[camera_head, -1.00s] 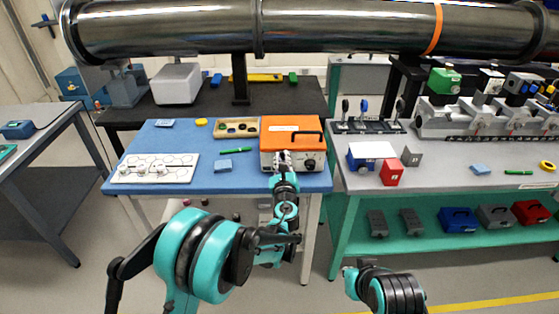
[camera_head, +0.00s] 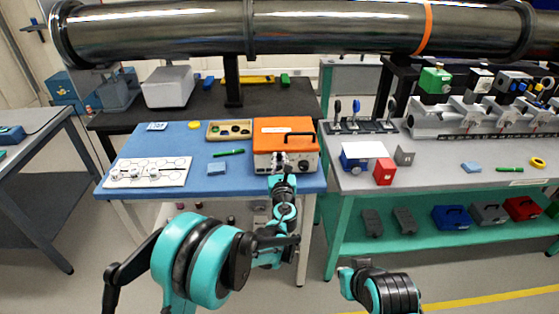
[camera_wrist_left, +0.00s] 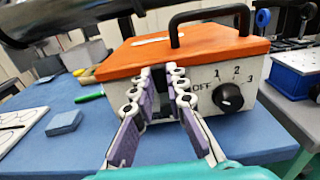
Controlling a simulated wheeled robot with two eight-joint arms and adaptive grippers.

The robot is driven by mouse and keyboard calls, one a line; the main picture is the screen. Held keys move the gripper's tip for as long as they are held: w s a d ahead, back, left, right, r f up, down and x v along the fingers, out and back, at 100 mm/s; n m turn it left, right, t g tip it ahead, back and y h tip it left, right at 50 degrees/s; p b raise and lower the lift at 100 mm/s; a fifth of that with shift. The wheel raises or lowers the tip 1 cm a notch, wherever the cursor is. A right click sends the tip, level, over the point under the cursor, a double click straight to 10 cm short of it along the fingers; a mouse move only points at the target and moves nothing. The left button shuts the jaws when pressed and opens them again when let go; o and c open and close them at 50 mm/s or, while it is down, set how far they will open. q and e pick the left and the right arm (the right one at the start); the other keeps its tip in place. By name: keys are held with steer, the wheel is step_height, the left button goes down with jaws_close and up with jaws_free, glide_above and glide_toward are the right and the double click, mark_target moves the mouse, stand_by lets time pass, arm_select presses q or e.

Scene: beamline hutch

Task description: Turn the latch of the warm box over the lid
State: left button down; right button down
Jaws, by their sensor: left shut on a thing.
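The warm box (camera_head: 266,160) is a pale box with an orange lid (camera_head: 268,132) and a black handle, at the right end of the blue bench mat. The lid lies closed. My left gripper (camera_head: 280,158) is at the middle of its front face. In the left wrist view, its purple-padded fingers (camera_wrist_left: 160,80) close together at the front, just under the lid edge. They are shut on the latch, which the fingers hide almost wholly; its angle cannot be told. A black knob (camera_wrist_left: 229,97) with OFF, 1, 2, 3 marks is to the right.
On the blue mat (camera_head: 205,185) lie a white hexagon-marked board (camera_head: 177,178), a blue block (camera_head: 217,168), a green pen (camera_head: 229,152) and a wooden tray (camera_head: 211,137). A grey bench (camera_head: 440,175) with a red block (camera_head: 384,172) stands to the right. A large dark pipe (camera_head: 180,28) runs overhead.

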arm_select(q)
steer(key=c, duration=1.5)
jaws_free()
steer(key=shift+c, duration=0.2)
steer(key=s, duration=1.2)
steer(key=s+a+r+n+g+y, duration=0.1)
steer(key=s+a+n+g+y, duration=0.3)
steer(key=a+n, duration=0.6)
steer(key=s+a+n+g, duration=0.2)
steer(key=s+a+n, duration=0.3)
steer(key=a+n, duration=0.45)
steer(key=s+a+f+n+g+h, duration=0.1)
steer(key=s+f+n+g+h, duration=0.1)
steer(key=s+n, duration=0.6)
steer(key=s+a+f+n+g+h, duration=0.1)
steer(key=s+f+n+g+h, duration=0.1)
steer(key=s+n, duration=0.6)
steer(key=s+g, duration=0.1)
steer(key=s, duration=0.1)
steer(key=shift+s+a, duration=0.3)
